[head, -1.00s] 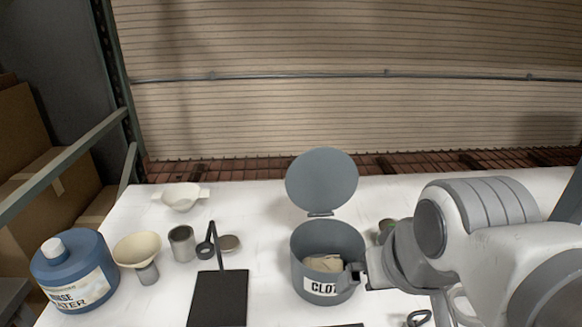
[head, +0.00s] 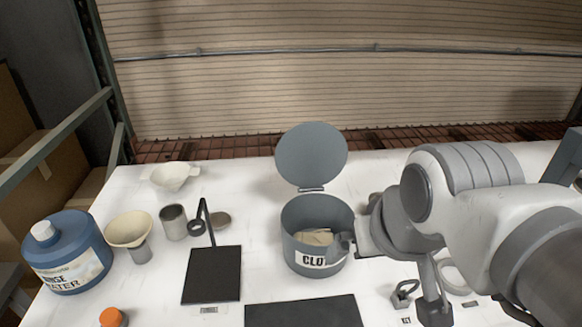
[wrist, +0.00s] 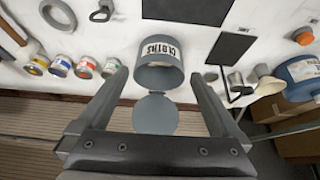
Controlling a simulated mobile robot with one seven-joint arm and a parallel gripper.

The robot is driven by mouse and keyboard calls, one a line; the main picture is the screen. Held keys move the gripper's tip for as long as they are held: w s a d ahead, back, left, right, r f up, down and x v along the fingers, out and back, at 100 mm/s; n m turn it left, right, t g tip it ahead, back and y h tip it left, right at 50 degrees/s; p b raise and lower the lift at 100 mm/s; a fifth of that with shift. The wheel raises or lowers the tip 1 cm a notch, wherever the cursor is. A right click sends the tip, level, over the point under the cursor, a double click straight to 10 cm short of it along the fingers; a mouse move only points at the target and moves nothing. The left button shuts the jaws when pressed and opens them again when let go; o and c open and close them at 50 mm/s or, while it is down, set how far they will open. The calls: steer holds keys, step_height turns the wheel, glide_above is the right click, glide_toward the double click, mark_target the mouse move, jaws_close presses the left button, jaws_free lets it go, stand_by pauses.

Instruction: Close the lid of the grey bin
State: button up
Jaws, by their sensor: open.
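The grey bin (head: 300,258) stands on the white table, labelled as cloths, with pale cloth inside. Its round lid (head: 311,152) stands raised, tilted back on a hinge at the far rim. In the wrist view the bin (wrist: 160,80) and its open lid (wrist: 155,115) lie between and beyond my two fingers. My gripper (wrist: 157,85) is open and empty. In the head view my gripper (head: 349,243) is at the bin's right side; its fingers are partly hidden, and I cannot tell if they touch the bin.
A blue rinse water jug (head: 66,255), a funnel (head: 128,229), a metal cup (head: 173,222) and a black stand (head: 212,275) are to the left. A dark mat (head: 303,312) lies in front. Several paint cans (wrist: 84,66) show in the wrist view.

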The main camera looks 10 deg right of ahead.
steer(key=shift+c, duration=1.1)
steer(key=w+r, duration=0.2)
steer(key=w, duration=0.1)
steer(key=w+r+p, duration=0.1)
steer(key=w+r, duration=0.2)
steer(key=w, duration=0.1)
steer(key=w+r+p, duration=0.1)
steer(key=w+r, duration=0.2)
steer(key=shift+w+a, duration=0.1)
steer(key=shift+w, duration=0.2)
steer(key=c, duration=1.2)
steer(key=w+r, duration=0.1)
steer(key=w, duration=0.2)
steer(key=w+r, duration=0.1)
steer(key=w, duration=0.2)
steer(key=w+r+p, duration=0.1)
steer(key=w, duration=0.2)
steer(key=shift+w+a+r, duration=0.2)
steer(key=shift+a, duration=0.05)
jaws_close()
steer(key=w+a+f+p, duration=0.1)
steer(key=w+f+p, duration=0.15)
steer(key=w, duration=1.95)
step_height(320, 180, down, 9)
steer(key=p, duration=0.2)
steer(key=shift+f+p, duration=0.15)
steer(key=shift+p, duration=0.15)
